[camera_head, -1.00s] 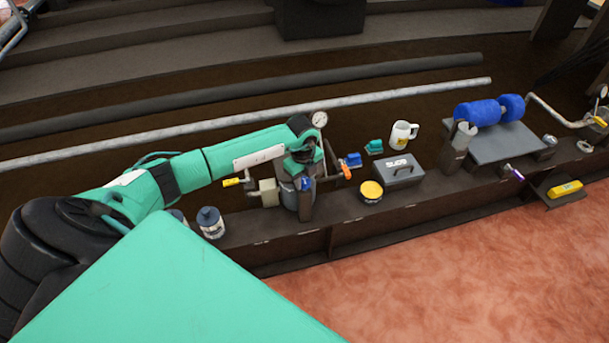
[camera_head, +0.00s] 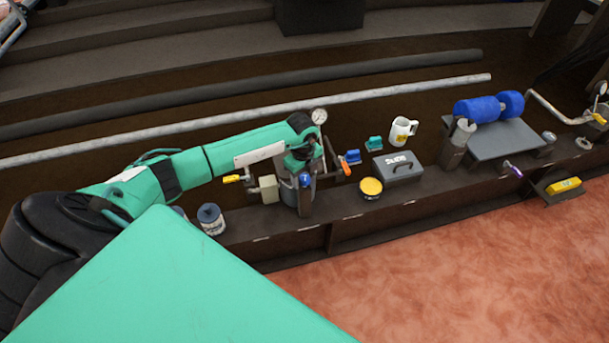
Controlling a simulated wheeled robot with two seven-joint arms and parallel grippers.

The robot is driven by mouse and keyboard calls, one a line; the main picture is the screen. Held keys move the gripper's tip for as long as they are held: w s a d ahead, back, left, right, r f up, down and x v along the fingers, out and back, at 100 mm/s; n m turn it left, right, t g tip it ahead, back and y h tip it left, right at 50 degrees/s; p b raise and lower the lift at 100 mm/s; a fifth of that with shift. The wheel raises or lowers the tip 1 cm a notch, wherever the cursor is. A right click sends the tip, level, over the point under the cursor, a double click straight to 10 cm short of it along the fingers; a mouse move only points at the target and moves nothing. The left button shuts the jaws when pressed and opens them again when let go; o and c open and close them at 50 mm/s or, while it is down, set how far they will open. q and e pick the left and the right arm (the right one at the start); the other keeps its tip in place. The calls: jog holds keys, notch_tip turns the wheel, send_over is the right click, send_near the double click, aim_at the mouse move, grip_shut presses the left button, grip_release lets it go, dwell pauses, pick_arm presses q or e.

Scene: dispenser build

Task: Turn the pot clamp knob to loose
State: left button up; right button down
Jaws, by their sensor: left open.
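A grey pot (camera_head: 288,192) stands at the bench's left part, partly hidden by my left wrist. A dark post (camera_head: 305,203) stands at its front, with a small blue knob (camera_head: 305,181) near the top, which seems to be the clamp knob. My left gripper (camera_head: 302,168) points down over the pot, just above and behind the knob. It is open; its fingers are small and dark, and whether they touch the knob cannot be told. The knob's turn position is too small to read. My right gripper is not in view.
A pressure gauge (camera_head: 319,116) stands just behind my wrist. An orange-tipped handle (camera_head: 346,168) and a yellow tin (camera_head: 371,187) are close on the right. A yellow valve handle (camera_head: 231,179) and a lidded jar (camera_head: 211,219) are on the left. A grey toolbox (camera_head: 398,167) sits farther right.

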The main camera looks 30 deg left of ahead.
aim_at(303, 178)
pick_arm(q)
notch_tip(303, 178, up, 14)
jog(key=p, duration=0.1)
jog(key=shift+s+p, duration=0.3)
jog(key=shift+p, duration=0.1)
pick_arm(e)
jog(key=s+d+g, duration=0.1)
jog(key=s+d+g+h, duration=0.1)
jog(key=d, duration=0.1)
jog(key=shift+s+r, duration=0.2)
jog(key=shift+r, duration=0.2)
pick_arm(q)
jog(key=shift+f, duration=0.15)
